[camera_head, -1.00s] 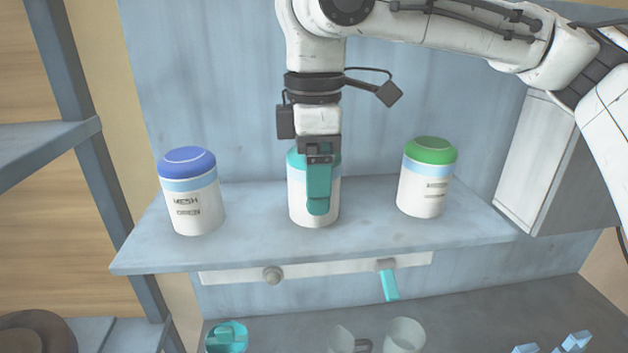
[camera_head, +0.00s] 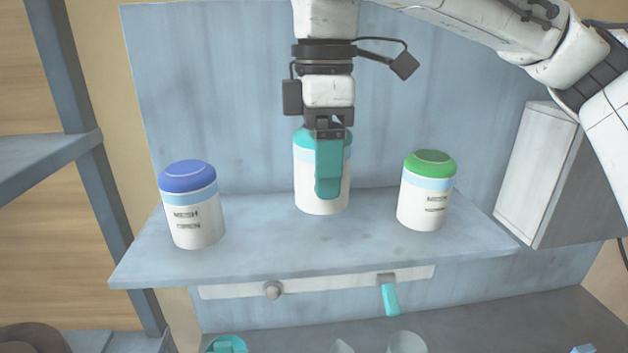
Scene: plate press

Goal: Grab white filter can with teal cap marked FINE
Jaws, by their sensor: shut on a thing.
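The white filter can (camera_head: 304,193) with a teal cap is at the middle of the shelf, upright. My gripper (camera_head: 329,190) points down in front of it and is shut on it, with a teal finger covering the middle of the can. Any marking on the can is hidden behind the finger. The can's base appears at or slightly above the shelf surface; I cannot tell which for certain.
A white can with a blue cap (camera_head: 192,208) stands left on the shelf (camera_head: 260,250), and one with a green cap (camera_head: 426,190) stands right. Below is a rail with a knob (camera_head: 273,290) and a teal lever (camera_head: 390,299). A grey box (camera_head: 540,175) is at right.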

